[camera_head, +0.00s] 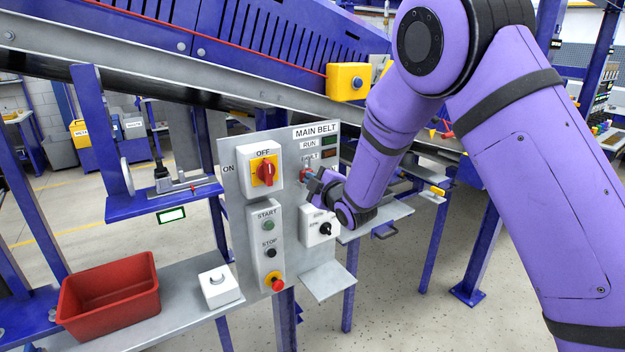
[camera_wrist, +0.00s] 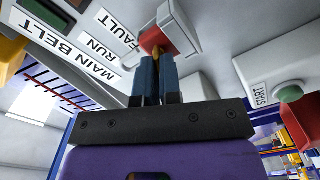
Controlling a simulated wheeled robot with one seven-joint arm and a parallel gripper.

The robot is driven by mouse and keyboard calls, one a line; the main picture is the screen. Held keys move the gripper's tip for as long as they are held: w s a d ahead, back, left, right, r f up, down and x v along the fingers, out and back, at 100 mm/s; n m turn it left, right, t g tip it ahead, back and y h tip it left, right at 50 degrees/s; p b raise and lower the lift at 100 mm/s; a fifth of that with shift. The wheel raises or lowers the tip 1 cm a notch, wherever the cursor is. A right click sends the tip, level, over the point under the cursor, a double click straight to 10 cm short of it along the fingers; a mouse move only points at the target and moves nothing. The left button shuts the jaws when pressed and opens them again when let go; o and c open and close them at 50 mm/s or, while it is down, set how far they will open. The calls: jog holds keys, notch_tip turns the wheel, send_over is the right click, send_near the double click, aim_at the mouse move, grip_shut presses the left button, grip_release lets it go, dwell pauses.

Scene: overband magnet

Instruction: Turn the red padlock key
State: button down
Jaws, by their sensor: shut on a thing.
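The red padlock (camera_wrist: 156,38) hangs at a pale grey fitting on the main belt panel (camera_head: 237,190). Only a small red part of the padlock (camera_head: 304,174) shows beside my gripper in the head view. A small brass-coloured key (camera_wrist: 157,51) sticks out of the padlock toward my fingers. My gripper (camera_wrist: 155,60) is shut on the key, its two dark blue fingers close together. In the head view my gripper (camera_head: 313,186) reaches the panel from the right. The fingertips hide much of the key, so its turn angle cannot be told.
The panel also bears a red rotary switch (camera_head: 265,173), a start and stop box (camera_head: 269,250) and a black selector (camera_head: 324,229) just below my gripper. A red bin (camera_head: 108,293) and a white button box (camera_head: 219,287) stand on the shelf at left.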

jog(key=shift+n, duration=0.6)
jog(key=c, duration=1.3)
grip_release()
jog(key=v, duration=1.1)
jog(key=shift+w, duration=0.1)
